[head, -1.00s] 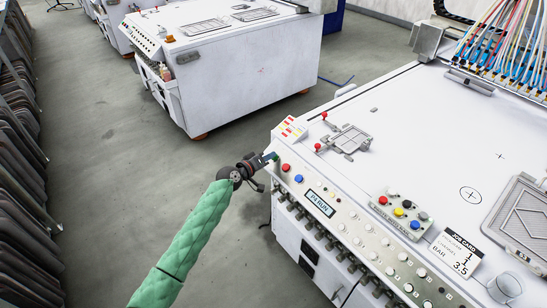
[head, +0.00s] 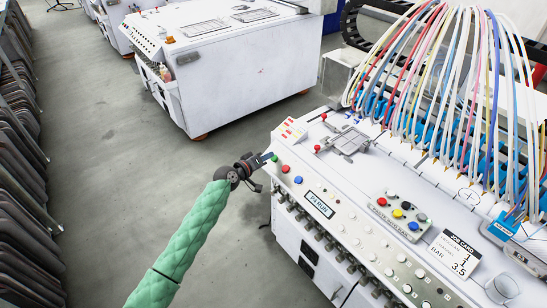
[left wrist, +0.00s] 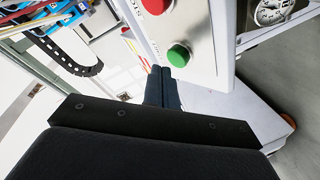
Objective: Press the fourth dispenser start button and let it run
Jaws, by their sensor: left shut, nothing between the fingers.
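The machine's front panel (head: 350,228) carries a green button (head: 275,158), a red button (head: 286,168) and a blue button (head: 298,180). Its display (head: 320,204) appears to read P4 RUN. My left gripper (head: 270,157) is shut and empty, with its tips close by the green button. In the left wrist view the shut fingertips (left wrist: 163,73) are just below the green button (left wrist: 179,54); I cannot tell whether they touch. The red button (left wrist: 156,5) is at the top edge. The row of blue nozzles (head: 440,140) with coloured hoses stretches over the bed. My right gripper is out of view.
A small box with coloured buttons (head: 398,215), a job card (head: 455,254) and a clear cup (head: 502,288) are on the machine's near right. A metal fixture with red knobs (head: 347,141) is on the bed. Grey floor (head: 110,180) is clear left of my arm.

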